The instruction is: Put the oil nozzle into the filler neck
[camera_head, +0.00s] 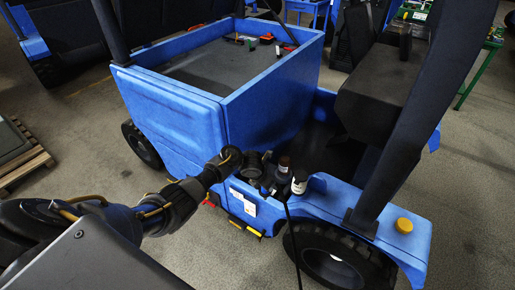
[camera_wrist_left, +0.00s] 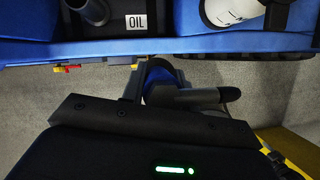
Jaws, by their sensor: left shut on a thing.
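My left gripper (camera_head: 264,186) is at the side of the blue vehicle, partly hidden by its own wrist in the head view. In the left wrist view the gripper (camera_wrist_left: 155,85) is shut on a dark nozzle (camera_wrist_left: 205,97) with a rounded tip pointing right and some blue near the jaws. The nozzle is below and apart from the neck in that picture. The neck's mouth is cut off by the frame. My right gripper is not in view.
A white container (camera_head: 299,183) stands on the vehicle beside a dark bottle (camera_head: 284,165). A black hose (camera_head: 294,240) hangs down past the front wheel (camera_head: 335,265). The blue cargo box (camera_head: 170,105) rises behind. A wooden pallet (camera_head: 22,165) lies at left on open floor.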

